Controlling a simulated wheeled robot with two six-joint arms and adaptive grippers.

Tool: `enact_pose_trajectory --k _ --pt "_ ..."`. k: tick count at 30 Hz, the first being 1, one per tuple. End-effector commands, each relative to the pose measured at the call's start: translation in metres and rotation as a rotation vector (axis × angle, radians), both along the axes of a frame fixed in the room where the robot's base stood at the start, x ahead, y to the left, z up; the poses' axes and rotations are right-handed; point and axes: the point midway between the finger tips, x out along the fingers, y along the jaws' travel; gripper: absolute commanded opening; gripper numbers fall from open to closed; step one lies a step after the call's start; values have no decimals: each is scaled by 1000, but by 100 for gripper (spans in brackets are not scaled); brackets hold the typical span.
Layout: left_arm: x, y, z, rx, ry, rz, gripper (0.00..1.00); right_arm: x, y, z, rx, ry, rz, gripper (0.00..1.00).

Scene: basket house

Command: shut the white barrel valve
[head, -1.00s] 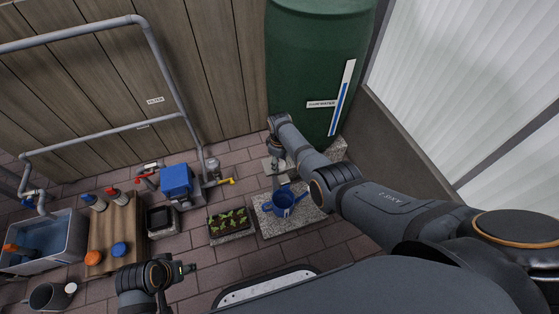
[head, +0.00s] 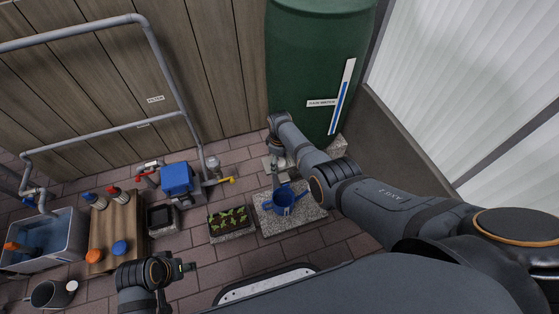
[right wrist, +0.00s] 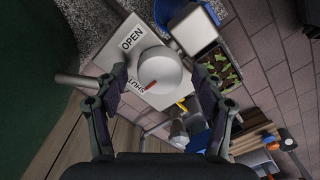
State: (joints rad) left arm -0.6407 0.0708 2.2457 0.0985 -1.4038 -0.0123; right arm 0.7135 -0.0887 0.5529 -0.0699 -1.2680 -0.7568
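The white barrel valve is a round white knob (right wrist: 160,68) with a red mark, on a white plate (right wrist: 178,98) lettered OPEN and SHUT. The red mark points toward the SHUT lettering. My right gripper (right wrist: 160,82) is open, with one finger on each side of the knob and a visible gap on both sides. In the head view, my right gripper (head: 277,172) is below the green barrel (head: 310,75), and my arm hides the knob. My left gripper (head: 186,267) hangs low over the paving, apart from everything; its opening is unclear.
A blue watering can (head: 286,198) stands on a stone slab (head: 310,213) below my right gripper. A planter of seedlings (head: 230,233) is left of it. A blue pump box (head: 177,179), a wooden bench (head: 112,232) and a grey tub (head: 75,243) stand further left.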

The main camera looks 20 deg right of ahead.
Motion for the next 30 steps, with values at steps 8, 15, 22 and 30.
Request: enact_pose_trajectory --k 8,15,22,30 --pt "2 0 1 0 -5 0 40 0 0 1 0 0 -1 70" --pt "1 0 1 0 -3 0 40 1 0 25 1 -3 -1 70" --pt "1 0 1 0 -2 0 40 1 0 80 0 -4 -1 70" --pt "1 0 0 0 -2 0 40 0 0 117 0 0 0 70"
